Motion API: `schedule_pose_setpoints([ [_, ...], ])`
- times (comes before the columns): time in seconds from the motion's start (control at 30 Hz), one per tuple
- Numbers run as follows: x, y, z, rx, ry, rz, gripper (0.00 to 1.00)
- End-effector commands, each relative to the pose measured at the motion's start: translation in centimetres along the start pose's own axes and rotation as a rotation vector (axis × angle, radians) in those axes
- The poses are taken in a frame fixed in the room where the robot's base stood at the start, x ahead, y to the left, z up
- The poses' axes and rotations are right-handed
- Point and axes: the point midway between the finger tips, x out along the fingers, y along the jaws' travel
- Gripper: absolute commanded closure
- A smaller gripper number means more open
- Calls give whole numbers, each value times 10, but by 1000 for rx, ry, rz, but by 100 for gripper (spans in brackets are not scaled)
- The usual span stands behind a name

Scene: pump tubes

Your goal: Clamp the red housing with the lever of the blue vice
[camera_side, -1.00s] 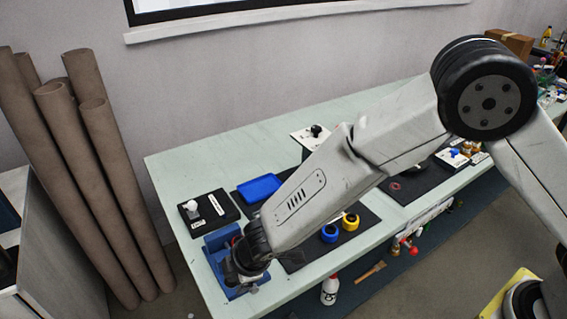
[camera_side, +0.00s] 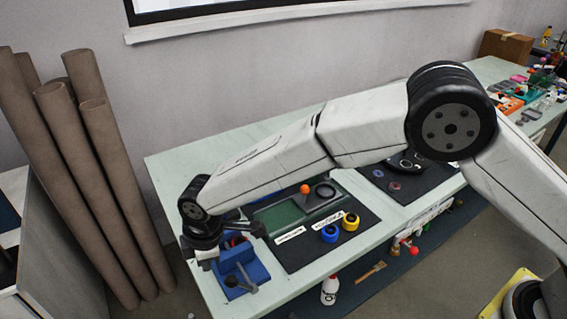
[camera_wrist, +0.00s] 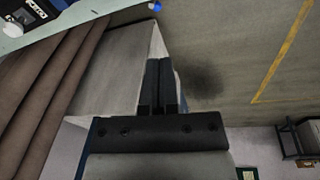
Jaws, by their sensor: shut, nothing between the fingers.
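The blue vice (camera_side: 254,270) stands at the front left corner of the bench in the side view. Its dark lever (camera_side: 236,282) shows at the front. A small part of the red housing (camera_side: 235,241) shows at the top of the vice; the rest is hidden by my wrist. My gripper (camera_side: 205,262) is left of the vice, close to it; I cannot tell whether it touches. In the wrist view its two dark fingers (camera_wrist: 163,62) are shut together with nothing between them. Neither vice nor housing can be made out in the wrist view.
A dark mat holds a green panel (camera_side: 277,217), an orange knob (camera_side: 305,188), a blue ring (camera_side: 330,233) and a yellow ring (camera_side: 350,221), right of the vice. Brown tubes (camera_side: 105,190) stand left of the bench. The wrist view shows mostly floor (camera_wrist: 225,60).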

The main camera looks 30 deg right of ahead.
Motion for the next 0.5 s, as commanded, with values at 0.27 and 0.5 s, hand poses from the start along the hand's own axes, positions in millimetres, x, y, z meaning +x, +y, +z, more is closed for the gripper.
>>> schedule_pose_setpoints([
  [0.27,-9,-5,-14,-33,27,-79,100],
  [0.5,-6,-6,-14,-34,27,-79,100],
])
